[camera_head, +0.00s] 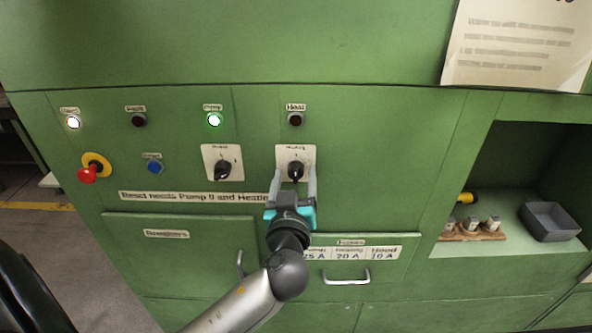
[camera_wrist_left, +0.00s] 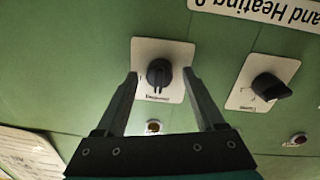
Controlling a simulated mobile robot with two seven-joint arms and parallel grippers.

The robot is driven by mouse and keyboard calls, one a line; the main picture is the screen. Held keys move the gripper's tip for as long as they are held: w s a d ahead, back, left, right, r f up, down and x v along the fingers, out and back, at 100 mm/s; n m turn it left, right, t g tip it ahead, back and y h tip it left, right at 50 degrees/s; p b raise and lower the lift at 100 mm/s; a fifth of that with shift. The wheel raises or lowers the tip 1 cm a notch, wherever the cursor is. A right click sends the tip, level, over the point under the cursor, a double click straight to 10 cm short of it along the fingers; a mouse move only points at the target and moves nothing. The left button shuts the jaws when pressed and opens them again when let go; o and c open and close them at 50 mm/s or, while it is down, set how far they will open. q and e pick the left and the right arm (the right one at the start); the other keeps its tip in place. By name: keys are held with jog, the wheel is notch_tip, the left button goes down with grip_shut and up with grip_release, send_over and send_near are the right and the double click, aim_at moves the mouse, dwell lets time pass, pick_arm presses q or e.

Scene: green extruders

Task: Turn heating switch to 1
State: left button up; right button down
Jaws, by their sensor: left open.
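The heating switch is a black rotary knob (camera_head: 295,171) on a pale square plate on the green cabinet front. It also shows in the left wrist view (camera_wrist_left: 158,73), on its plate (camera_wrist_left: 170,49). My left gripper (camera_head: 296,158) is open, with one finger on each side of the knob. In the left wrist view the gripper (camera_wrist_left: 160,75) shows gaps between both fingers and the knob. The small number marks on the plate are too small to read in the head view. My right gripper is not in view.
A second rotary switch (camera_head: 223,170) sits left of the heating switch. A dark lamp (camera_head: 295,119) is above the heating switch, and a lit green lamp (camera_head: 214,119) is to its left. A red emergency button (camera_head: 87,174) and blue button (camera_head: 154,167) are further left. Drawer handles (camera_head: 346,278) protrude below.

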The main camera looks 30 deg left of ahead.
pick_arm(q)
jog(key=shift+s, duration=0.1)
jog(key=shift+c, duration=0.3)
grip_shut()
